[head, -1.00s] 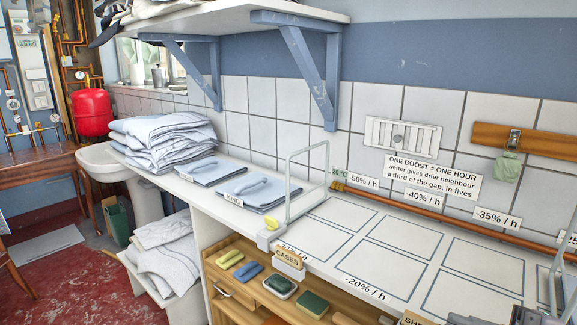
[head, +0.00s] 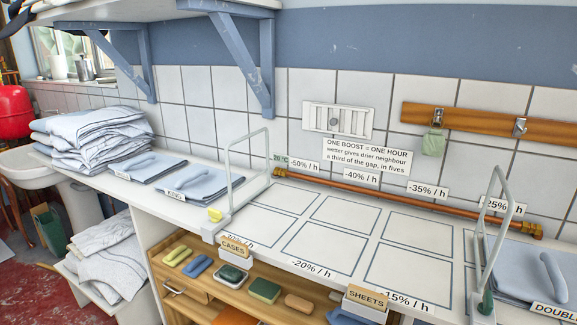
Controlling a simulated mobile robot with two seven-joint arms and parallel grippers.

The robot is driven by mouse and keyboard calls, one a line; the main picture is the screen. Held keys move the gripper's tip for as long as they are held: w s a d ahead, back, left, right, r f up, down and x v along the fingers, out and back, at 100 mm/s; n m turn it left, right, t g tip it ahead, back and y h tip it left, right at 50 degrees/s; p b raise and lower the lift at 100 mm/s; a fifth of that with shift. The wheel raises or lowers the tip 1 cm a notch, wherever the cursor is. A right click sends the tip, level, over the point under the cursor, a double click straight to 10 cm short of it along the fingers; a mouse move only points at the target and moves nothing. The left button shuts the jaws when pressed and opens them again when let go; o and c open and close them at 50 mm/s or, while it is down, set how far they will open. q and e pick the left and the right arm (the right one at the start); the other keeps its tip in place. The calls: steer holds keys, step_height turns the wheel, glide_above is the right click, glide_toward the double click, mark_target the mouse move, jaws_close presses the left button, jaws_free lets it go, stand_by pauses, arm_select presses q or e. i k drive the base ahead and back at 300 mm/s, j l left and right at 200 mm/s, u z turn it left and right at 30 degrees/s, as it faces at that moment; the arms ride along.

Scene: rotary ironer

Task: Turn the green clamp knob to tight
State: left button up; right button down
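A green clamp knob (head: 487,302) shows at the foot of the right metal hoop (head: 489,225), low at the right of the head view. It is small, and I cannot tell how tight it is. A yellow knob (head: 215,214) sits at the foot of the left metal hoop (head: 248,165). Neither of my grippers is in view.
The white worktop (head: 215,236) has outlined rectangles with rate labels between the hoops. Folded linen (head: 187,185) lies left, and another folded piece (head: 525,262) lies right of the green knob. An open wooden shelf (head: 215,302) with coloured blocks is below. A copper pipe (head: 400,202) runs behind.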

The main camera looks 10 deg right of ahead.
mark_target(486, 308)
steer(key=z, duration=1.05)
